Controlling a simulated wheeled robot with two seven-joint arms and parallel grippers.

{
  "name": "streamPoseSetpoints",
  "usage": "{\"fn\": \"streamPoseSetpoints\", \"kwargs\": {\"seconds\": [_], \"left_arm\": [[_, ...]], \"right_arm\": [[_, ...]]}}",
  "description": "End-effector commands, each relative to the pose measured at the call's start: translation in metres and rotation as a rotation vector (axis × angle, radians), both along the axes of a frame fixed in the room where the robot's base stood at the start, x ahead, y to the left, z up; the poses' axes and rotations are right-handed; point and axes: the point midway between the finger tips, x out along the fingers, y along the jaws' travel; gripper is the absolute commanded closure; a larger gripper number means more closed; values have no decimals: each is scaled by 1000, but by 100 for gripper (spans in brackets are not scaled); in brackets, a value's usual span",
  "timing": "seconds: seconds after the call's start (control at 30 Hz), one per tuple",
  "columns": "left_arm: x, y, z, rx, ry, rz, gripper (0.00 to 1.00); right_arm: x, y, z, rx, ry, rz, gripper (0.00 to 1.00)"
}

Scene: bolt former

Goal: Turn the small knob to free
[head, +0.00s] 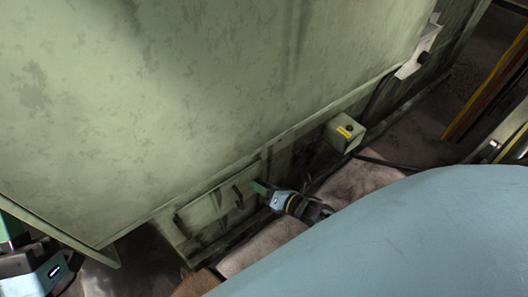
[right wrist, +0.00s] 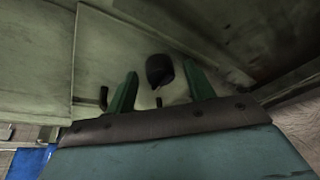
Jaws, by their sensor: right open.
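In the head view my right gripper (head: 262,187) is at the low machine panel and hides the knob. My left arm's end (head: 30,268) is at the lower left edge, partly cut off, with its jaws unclear.
The large green machine cover (head: 200,80) overhangs the low panel. Dark handles (head: 238,196) stick out of the panel beside the right gripper. A small box with a yellow label (head: 343,133) and a cable stands to the right. Yellow rails (head: 485,85) are at far right.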

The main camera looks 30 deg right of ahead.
Motion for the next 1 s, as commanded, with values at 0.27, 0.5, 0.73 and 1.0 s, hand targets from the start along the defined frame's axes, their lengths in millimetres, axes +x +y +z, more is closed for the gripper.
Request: {"fn": "streamPoseSetpoints", "kwargs": {"seconds": [0.27,0.5,0.73,1.0], "left_arm": [[0,0,1,-1,-5,0,64],[0,0,0,-1,-5,0,64],[0,0,0,-1,-5,1,64],[-5,2,0,-13,-42,1,64]], "right_arm": [[0,0,0,1,0,0,48],[0,0,0,1,0,0,79],[0,0,0,5,1,0,91],[0,-1,-2,87,8,0,91]]}}
